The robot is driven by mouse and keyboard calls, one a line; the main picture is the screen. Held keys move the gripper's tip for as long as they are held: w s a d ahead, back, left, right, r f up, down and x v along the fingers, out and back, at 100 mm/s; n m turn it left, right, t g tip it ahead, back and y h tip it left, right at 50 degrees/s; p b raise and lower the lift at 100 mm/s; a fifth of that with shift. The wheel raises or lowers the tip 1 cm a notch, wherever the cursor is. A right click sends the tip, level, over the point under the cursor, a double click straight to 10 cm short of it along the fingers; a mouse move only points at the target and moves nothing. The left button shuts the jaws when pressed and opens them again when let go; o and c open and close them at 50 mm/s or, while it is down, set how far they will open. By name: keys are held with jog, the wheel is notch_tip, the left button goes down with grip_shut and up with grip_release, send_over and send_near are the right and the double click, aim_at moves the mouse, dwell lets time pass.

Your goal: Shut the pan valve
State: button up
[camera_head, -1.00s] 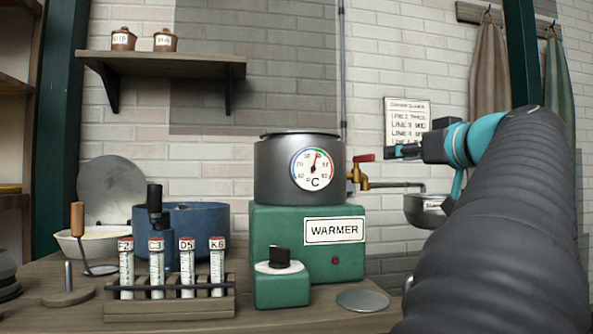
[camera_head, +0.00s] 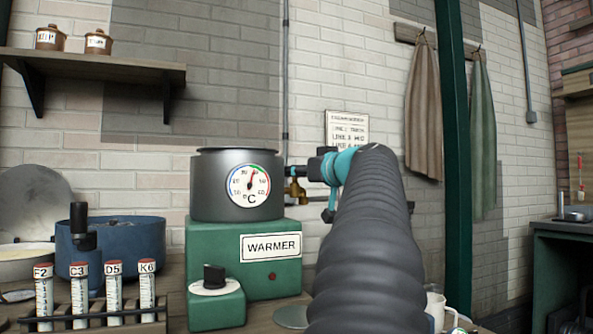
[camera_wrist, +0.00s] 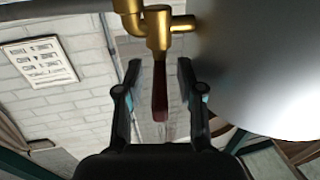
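The pan valve is a brass tap (camera_head: 296,190) on the right side of the dark metal pan (camera_head: 210,185), which sits on the green warmer. In the wrist view the brass valve (camera_wrist: 158,22) shows at the top, with its dark red handle (camera_wrist: 159,92) pointing toward my gripper. My gripper (camera_wrist: 157,72) is open, with one finger on each side of the handle and a visible gap to both. The pan's curved wall (camera_wrist: 265,70) is close beside the right finger. In the head view my gripper (camera_head: 296,172) hides the handle and much of the valve.
The green warmer (camera_head: 215,245) has a knob box (camera_head: 214,305) in front. A rack of labelled tubes (camera_head: 95,318) and a blue pot (camera_head: 125,245) stand left. A wall sign (camera_head: 347,128) hangs behind my arm. The pipe (camera_wrist: 35,12) runs beside the valve.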

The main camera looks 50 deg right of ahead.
jog(key=shift+w, duration=0.25)
grip_shut()
